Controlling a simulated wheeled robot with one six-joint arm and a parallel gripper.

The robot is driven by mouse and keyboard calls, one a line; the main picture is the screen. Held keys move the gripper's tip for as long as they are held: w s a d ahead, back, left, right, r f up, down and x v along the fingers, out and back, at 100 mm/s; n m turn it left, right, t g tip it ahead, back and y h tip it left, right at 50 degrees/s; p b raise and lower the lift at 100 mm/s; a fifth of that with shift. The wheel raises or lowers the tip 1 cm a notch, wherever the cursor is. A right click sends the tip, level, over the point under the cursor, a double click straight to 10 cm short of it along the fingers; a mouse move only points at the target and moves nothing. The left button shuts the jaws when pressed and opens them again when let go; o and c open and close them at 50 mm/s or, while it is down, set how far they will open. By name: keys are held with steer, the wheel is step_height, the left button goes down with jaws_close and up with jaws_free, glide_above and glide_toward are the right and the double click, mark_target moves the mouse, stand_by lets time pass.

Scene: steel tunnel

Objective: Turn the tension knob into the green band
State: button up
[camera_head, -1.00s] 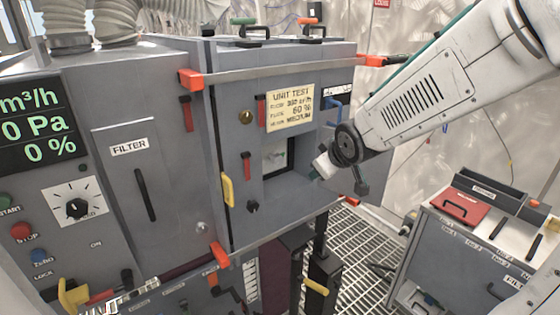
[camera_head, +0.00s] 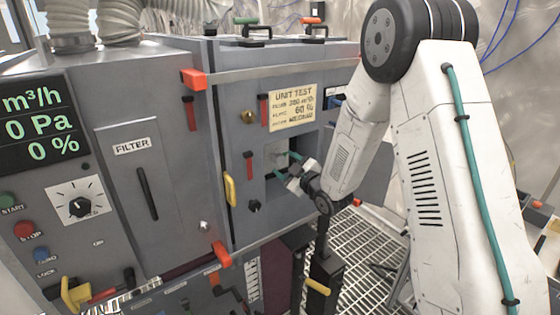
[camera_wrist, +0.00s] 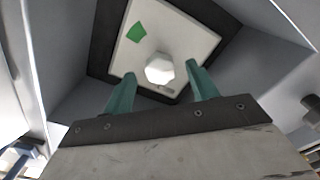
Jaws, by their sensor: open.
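The tension knob (camera_wrist: 160,69) is a white, many-sided knob on a square white plate (camera_wrist: 199,37) in a dark frame, inside a recess. A green band (camera_wrist: 136,32) lies on the plate, up and left of the knob. In the wrist view my gripper (camera_wrist: 159,72) is open, with a teal finger at the lower left and right of the knob. I cannot tell whether either touches it. No clear pointer shows on the knob.
The recess walls (camera_wrist: 251,65) are close around my gripper. A yellow handle (camera_head: 230,190) and a black knob (camera_head: 254,206) are on the cabinet front left of the opening. A yellow test card (camera_head: 293,108) is above it. Grated floor (camera_head: 355,247) lies below.

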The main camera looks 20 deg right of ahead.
mark_target(281, 162)
steer(key=shift+x, duration=1.95)
steer(key=c, duration=1)
steer(key=shift+m, duration=0.3)
steer(key=m, duration=0.5)
steer(key=shift+m, duration=0.3)
steer(key=m, duration=0.5)
steer(key=shift+m, duration=0.4)
